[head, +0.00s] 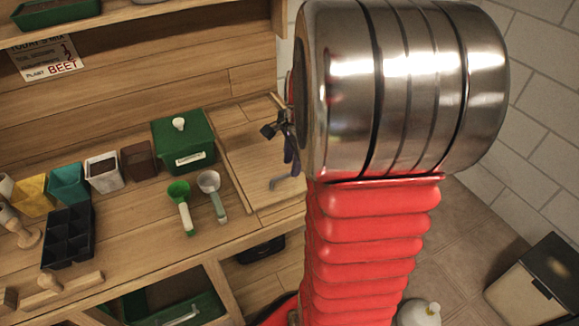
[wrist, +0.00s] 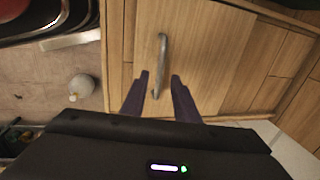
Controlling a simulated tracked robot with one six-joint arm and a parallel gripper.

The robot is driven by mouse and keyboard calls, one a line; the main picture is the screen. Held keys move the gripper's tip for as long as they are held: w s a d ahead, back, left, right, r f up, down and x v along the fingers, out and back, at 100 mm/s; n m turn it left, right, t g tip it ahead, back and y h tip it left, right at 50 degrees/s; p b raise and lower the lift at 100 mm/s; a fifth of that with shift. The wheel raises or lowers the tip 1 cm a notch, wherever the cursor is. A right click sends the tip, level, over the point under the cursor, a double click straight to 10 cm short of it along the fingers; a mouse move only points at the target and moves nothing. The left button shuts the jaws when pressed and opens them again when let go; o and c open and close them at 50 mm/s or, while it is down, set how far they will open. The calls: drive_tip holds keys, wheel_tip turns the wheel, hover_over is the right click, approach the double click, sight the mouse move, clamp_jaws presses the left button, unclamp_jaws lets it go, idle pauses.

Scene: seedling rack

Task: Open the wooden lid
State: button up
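The wooden lid (wrist: 205,50) is a flat wooden panel with a curved grey metal handle (wrist: 162,62). In the head view the lid (head: 245,150) lies flat at the right end of the bench, and part of its handle (head: 284,183) shows; my arm hides its right side. My gripper (wrist: 160,77) is open, with its two dark fingers on either side of the handle's near end in the wrist view. I cannot tell how far above it they are. In the head view my gripper (head: 290,158) is above the lid and nothing shows in it.
A green lidded box (head: 184,145), a green scoop (head: 180,200) and a grey scoop (head: 212,192) are left of the lid. Several pots and a black seedling tray (head: 68,236) stand further left. A tiled wall is at the right.

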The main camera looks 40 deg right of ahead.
drive_tip(key=shift+w+d+f, duration=0.1)
drive_tip(key=shift+w+f, duration=0.05)
drive_tip(key=shift+f, duration=0.6)
drive_tip(key=shift+w+f, duration=0.1)
drive_tip(key=shift+f, duration=0.6)
clamp_jaws()
